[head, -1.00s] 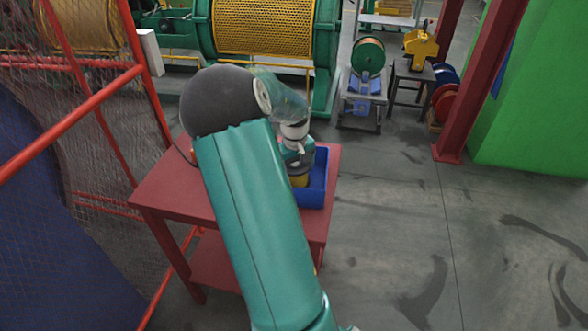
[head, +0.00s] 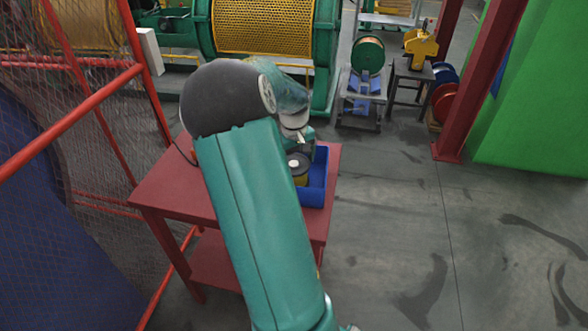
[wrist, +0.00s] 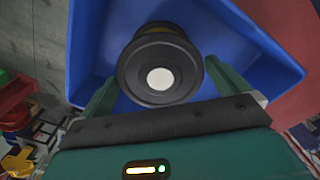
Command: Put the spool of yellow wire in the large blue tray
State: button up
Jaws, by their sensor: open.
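The spool of yellow wire (head: 299,169) stands in the large blue tray (head: 318,178) on the red table. In the wrist view the spool (wrist: 160,68) shows its dark round flange and pale centre, with the tray's blue floor and walls (wrist: 255,60) around it. My gripper (wrist: 158,88) is open, with one green finger on each side of the spool's near part and visible gaps between. In the head view my arm hides most of the gripper and part of the tray.
The red table (head: 175,188) carries the tray at its right side. A red rail and mesh fence (head: 80,125) stand to the left. Green machinery with a yellow drum (head: 262,30) is behind. The floor to the right is clear.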

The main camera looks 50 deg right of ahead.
notch_tip(320, 180, up, 9)
jog(key=shift+f, duration=0.2)
jog(key=shift+w+a+r, duration=0.1)
jog(key=shift+a, duration=0.1)
jog(key=w+a+r+n+t, duration=0.15)
jog(key=a+r, duration=0.25)
jog(key=a, duration=0.8)
jog(key=w+a+r+n+t, duration=0.15)
jog(key=a+r, duration=0.25)
jog(key=a, duration=0.8)
jog(key=s+a+t, duration=0.1)
jog(key=s+a, duration=0.4)
jog(key=a, duration=0.3)
jog(key=s+a+n+t, duration=0.1)
jog(key=s+a, duration=0.4)
jog(key=a, duration=0.4)
jog(key=shift+a+r+t, duration=0.2)
jog(key=shift+r+t, duration=0.1)
jog(key=shift+r, duration=0.05)
